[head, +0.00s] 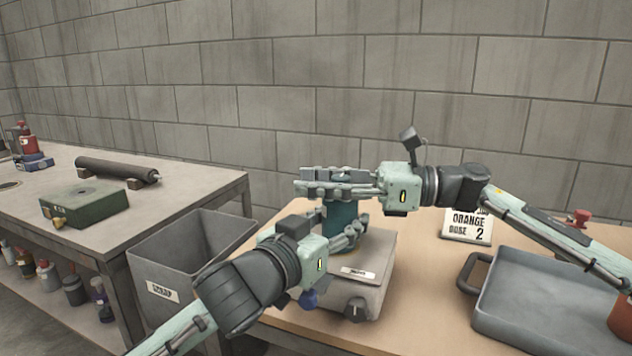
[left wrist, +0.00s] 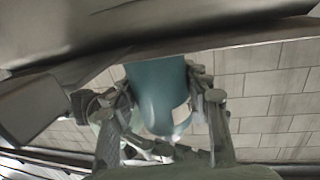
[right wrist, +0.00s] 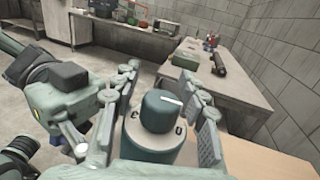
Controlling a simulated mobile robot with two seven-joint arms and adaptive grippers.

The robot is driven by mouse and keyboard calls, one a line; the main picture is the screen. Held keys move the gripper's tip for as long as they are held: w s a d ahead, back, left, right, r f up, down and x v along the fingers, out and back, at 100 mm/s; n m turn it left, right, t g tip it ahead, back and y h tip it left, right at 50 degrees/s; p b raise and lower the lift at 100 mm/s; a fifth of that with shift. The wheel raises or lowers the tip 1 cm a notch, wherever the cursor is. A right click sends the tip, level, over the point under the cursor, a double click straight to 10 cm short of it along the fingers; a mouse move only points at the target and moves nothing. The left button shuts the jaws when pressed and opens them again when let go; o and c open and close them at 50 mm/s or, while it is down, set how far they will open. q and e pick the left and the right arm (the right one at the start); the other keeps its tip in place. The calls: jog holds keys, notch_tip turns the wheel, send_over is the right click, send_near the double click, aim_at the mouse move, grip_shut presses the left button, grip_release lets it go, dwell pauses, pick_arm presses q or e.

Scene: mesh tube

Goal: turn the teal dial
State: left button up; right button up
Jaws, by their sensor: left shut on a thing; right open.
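The teal dial (right wrist: 158,112) tops a teal canister (head: 342,213) and has a white pointer line; small marks ring it. In the head view the dial is hidden behind my right gripper (head: 304,184). That gripper is open over the canister's top, and in the right wrist view its fingers (right wrist: 162,72) stand on both sides of the dial, without visible grip. My left gripper (head: 354,232) is shut on the canister's body from the side. The left wrist view shows the canister (left wrist: 157,92) between its fingers.
A grey scale-like machine (head: 372,262) is under the canister. An open grey bin (head: 190,262) stands to the left. A label card (head: 467,229) reads "ORANGE DOSE 2". A grey tray (head: 535,300) lies at right. A green box (head: 84,203) sits on the left bench.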

grip_shut()
jog(key=shift+g, duration=0.3)
jog(key=shift+s+d+n+g+h, duration=0.15)
jog(key=shift+s+n+g+h, duration=0.45)
jog(key=shift+n+g, duration=1.1)
jog(key=shift+s+d+n+g+h, duration=0.25)
jog(key=shift+n+g+h, duration=0.75)
jog(key=shift+g, duration=1.25)
jog(key=shift+s+d+n+g+h, duration=0.1)
jog(key=shift+s+n+g+h, duration=0.4)
jog(key=shift+n+g, duration=1.3)
jog(key=shift+g, duration=0.25)
grip_release()
